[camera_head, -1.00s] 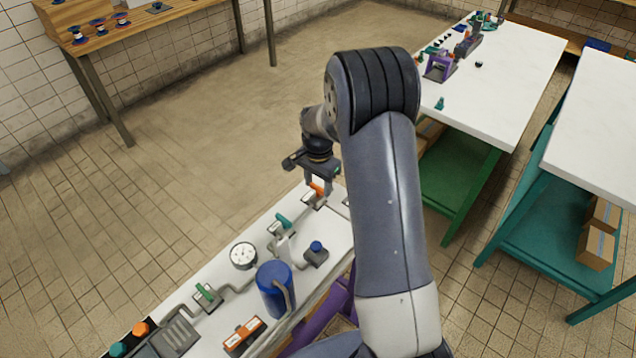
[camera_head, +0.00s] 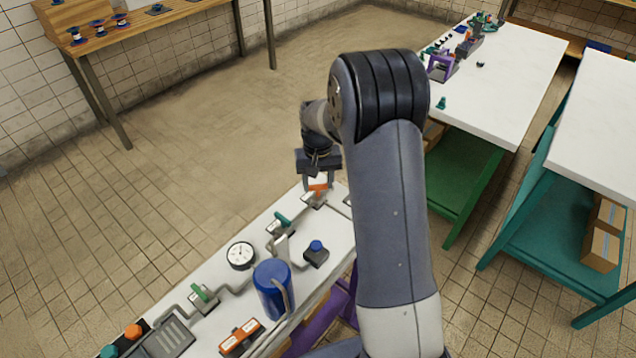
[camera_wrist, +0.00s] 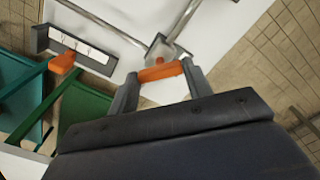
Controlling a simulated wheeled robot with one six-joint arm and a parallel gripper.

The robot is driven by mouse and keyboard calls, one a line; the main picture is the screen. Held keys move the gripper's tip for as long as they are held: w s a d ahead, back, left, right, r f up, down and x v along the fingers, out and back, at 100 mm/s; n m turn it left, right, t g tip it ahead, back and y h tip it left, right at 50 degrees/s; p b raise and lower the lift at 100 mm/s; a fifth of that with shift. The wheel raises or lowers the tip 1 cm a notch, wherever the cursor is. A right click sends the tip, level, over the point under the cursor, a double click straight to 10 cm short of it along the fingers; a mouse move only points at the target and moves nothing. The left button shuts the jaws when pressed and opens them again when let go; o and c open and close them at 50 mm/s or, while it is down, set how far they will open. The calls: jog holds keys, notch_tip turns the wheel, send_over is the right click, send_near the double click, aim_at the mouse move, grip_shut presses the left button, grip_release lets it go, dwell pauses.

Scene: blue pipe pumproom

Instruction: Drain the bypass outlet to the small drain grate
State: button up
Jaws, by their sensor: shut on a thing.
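My gripper (camera_head: 318,183) is at the far end of the white bench (camera_head: 345,225), shut on an orange valve handle (camera_wrist: 161,72). The wrist view shows one finger at each end of the handle. The handle's grey valve body (camera_wrist: 160,48) sits on a pipe just beyond it. A teal-handled valve (camera_head: 281,221) and a green-handled valve (camera_head: 203,295) stand nearer along the pipe. A grey slotted grate (camera_head: 168,338) lies at the near left end. I cannot tell which outlet is the bypass.
A pale tray (camera_wrist: 84,53) with dark marks shows in the wrist view. Open floor lies to the left.

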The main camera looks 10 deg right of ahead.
aim_at(318, 185)
jog(key=n, duration=0.4)
jog(key=shift+n+b, duration=0.3)
jog(key=shift+b, duration=0.05)
jog(key=shift+n, duration=1.8)
jog(key=shift+o, duration=0.2)
jog(key=o, duration=1)
jog(key=shift+c, duration=0.2)
notch_tip(318, 185, up, 11)
jog(key=shift+b, duration=0.45)
jog(key=shift+f, duration=0.1)
notch_tip(318, 185, down, 11)
jog(key=shift+r, duration=0.1)
